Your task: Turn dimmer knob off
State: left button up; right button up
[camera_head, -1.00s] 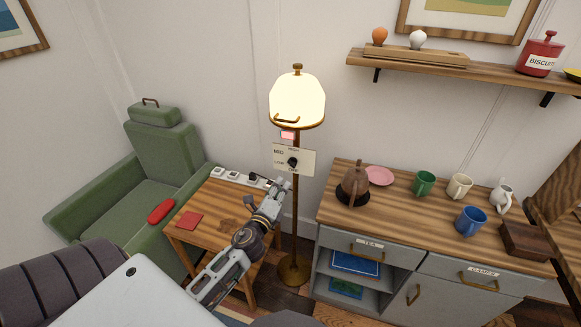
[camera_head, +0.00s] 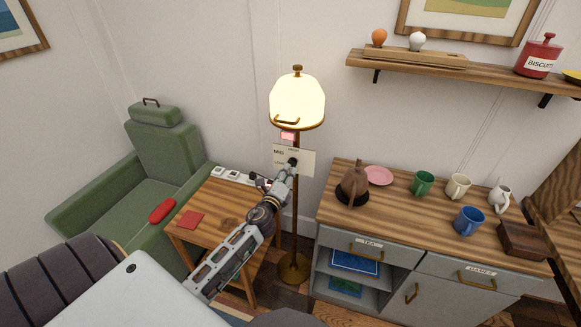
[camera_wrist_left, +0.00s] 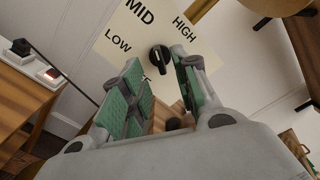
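The black dimmer knob (camera_head: 292,161) sits on a cream panel (camera_head: 308,164) on the pole of the floor lamp (camera_head: 297,101), whose shade glows. In the left wrist view the knob (camera_wrist_left: 159,59) is ringed by the words LOW, MID and HIGH on the panel (camera_wrist_left: 120,32); a lower word is mostly hidden by a finger. My left gripper (camera_head: 287,172) is just below the knob in the head view. In the wrist view my left gripper (camera_wrist_left: 158,68) is open, its green-padded fingers either side of the knob near their tips; contact cannot be told. My right gripper is out of view.
A wooden side table (camera_head: 212,210) with a power strip (camera_head: 232,175) stands below my left arm. A green armchair (camera_head: 150,190) is at left. A cabinet (camera_head: 400,250) with a teapot (camera_head: 355,182) and several mugs stands close at right.

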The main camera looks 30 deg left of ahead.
aim_at(292, 164)
pick_arm(q)
jog(key=shift+x, duration=2.35)
jog(key=shift+c, duration=0.3)
grip_shut()
